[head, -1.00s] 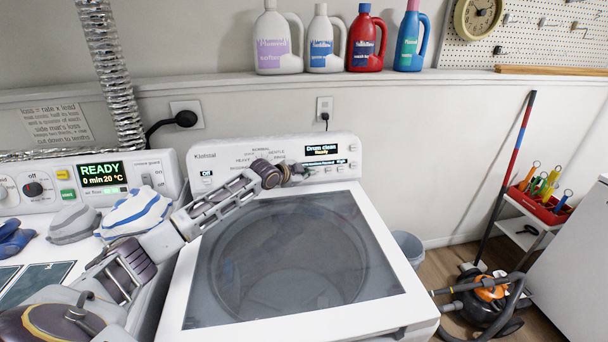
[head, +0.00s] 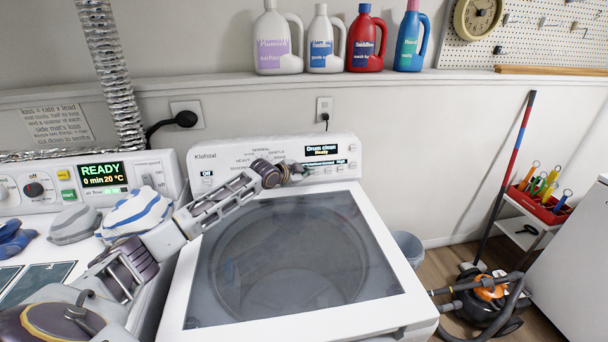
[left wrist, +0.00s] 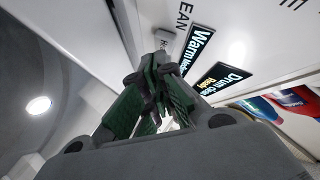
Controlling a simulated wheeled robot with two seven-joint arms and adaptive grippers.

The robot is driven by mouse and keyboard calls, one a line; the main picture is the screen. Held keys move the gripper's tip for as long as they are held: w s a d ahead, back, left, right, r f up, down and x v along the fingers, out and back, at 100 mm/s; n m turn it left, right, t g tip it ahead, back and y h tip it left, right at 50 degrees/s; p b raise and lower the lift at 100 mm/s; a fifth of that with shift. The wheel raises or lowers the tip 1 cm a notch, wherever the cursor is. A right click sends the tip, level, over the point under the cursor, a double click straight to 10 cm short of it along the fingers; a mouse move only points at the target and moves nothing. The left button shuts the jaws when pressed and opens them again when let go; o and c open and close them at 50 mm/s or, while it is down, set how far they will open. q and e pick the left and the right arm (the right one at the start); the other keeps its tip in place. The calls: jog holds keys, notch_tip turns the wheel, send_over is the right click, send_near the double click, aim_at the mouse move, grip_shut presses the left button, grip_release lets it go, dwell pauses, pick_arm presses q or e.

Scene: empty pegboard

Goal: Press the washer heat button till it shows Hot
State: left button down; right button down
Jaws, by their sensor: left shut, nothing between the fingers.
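The white top-load washer (head: 222,181) has its dark glass lid shut. Its back panel carries a dial, a display (head: 321,150) reading "Drum clean Ready", and a second small display below it. In the left wrist view that small display (left wrist: 199,48) begins with "Warm". My left gripper (head: 303,170) is shut and empty, at the panel just left of the small display. Its green-padded fingers also show in the left wrist view (left wrist: 152,88). Whether they touch the button is unclear.
A dryer (head: 150,172) with a "READY" display stands at the left, with folded cloths (head: 138,212) on top. Detergent bottles (head: 365,40) line the ledge above. A bin (head: 408,243) and vacuum (head: 488,298) stand at the right.

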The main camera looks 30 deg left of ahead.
jog(key=shift+w, duration=0.25)
pick_arm(q)
jog(key=shift+w+a, duration=0.1)
pick_arm(e)
jog(key=shift+w, duration=0.2)
pick_arm(q)
jog(key=shift+w+a+f, duration=0.15)
jog(key=shift+w, duration=0.05)
pick_arm(e)
jog(key=shift+s, duration=0.5)
jog(key=shift+w, duration=0.15)
pick_arm(q)
jog(key=shift+s, duration=0.1)
jog(key=shift+s+d+r+p, duration=0.2)
jog(key=shift+s+d+p, duration=0.1)
jog(key=shift+p, duration=0.4)
jog(key=shift+s+d+r, duration=0.1)
jog(key=shift+s+d, duration=0.05)
pick_arm(e)
jog(key=shift+w+r, duration=0.2)
jog(key=shift+r, duration=0.75)
jog(key=shift+s, duration=0.3)
